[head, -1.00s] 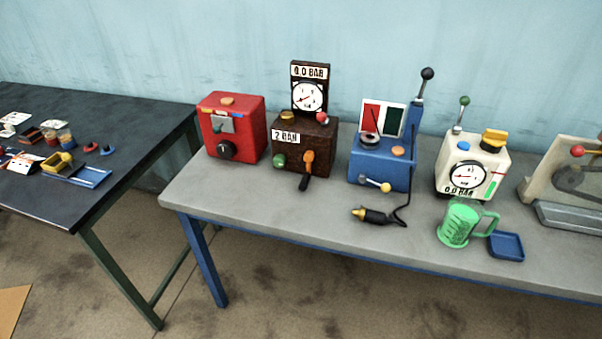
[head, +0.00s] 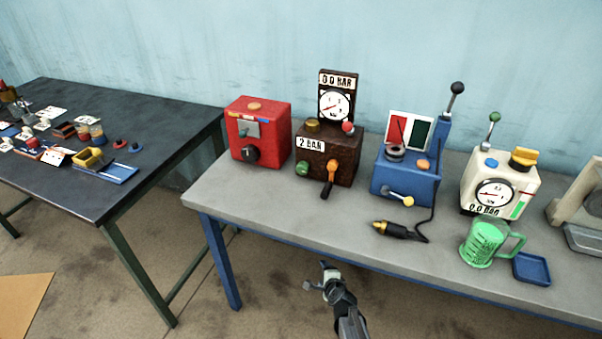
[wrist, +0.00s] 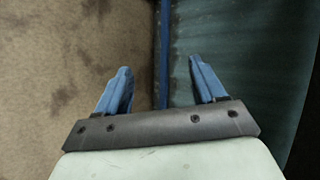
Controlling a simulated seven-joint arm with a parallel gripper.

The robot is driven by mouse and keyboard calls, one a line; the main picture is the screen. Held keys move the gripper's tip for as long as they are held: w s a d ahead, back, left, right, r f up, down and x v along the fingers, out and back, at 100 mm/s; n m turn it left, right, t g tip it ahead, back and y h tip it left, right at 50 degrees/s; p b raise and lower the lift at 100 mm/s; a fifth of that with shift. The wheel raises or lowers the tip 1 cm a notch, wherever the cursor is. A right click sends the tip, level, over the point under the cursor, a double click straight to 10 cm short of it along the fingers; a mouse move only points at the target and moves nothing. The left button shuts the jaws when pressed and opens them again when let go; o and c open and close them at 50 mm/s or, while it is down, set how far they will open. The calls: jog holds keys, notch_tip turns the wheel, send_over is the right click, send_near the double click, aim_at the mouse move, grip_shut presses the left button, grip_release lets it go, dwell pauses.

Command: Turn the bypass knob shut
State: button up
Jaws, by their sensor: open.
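No knob is labelled as the bypass. The brown box (head: 345,150) carries a green knob (head: 303,168), an orange-and-black lever (head: 328,178), a brass knob (head: 312,124) and a red knob (head: 348,127). Its dial (head: 335,104) is under a "0.0 BAR" sign, and its front label reads "2 BAR". The red box (head: 262,118) has a black knob (head: 249,154). The white box (head: 497,178) has a yellow knob (head: 523,157). My gripper (head: 329,279) is low in front of the grey table, apart from all boxes; its blue fingers (wrist: 160,72) are open and empty.
The blue box (head: 407,182) with a tall lever and a black-and-yellow plug (head: 395,230) stand on the grey table (head: 270,215), with a green jug (head: 482,243) and blue tray (head: 531,268) to the right. A dark table (head: 165,125) is at left.

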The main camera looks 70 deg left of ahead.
jog(key=s+a+r+m+y, duration=0.2)
jog(key=s+a+r, duration=0.45)
jog(key=s, duration=0.65)
jog(key=s+a+r+m+g+y, duration=0.15)
jog(key=s+a+r, duration=0.5)
jog(key=s, duration=0.65)
jog(key=s+a+r+m+t+y, duration=0.1)
jog(key=s+a+r+m+y, duration=0.1)
jog(key=s+a+r, duration=0.75)
jog(key=w+d+r+m+t+y, duration=0.1)
jog(key=w+d+r+m+t, duration=0.3)
jog(key=w+r, duration=1)
jog(key=m+t+h, duration=0.4)
jog(key=m+t, duration=0.2)
jog(key=t, duration=0.1)
send_near(301, 171)
jog(key=s, duration=0.1)
jog(key=s+d, duration=0.2)
jog(key=shift+s+d+r, duration=0.25)
jog(key=shift+s+r, duration=0.05)
jog(key=shift+s, duration=0.1)
jog(key=shift+w+d+f+m+t, duration=0.1)
jog(key=shift+w+f+m+t, duration=0.05)
jog(key=shift+w+m+t, duration=0.1)
jog(key=shift+w, duration=0.25)
jog(key=x, duration=1.3)
jog(key=shift+w+f, duration=0.1)
jog(key=shift+f, duration=0.15)
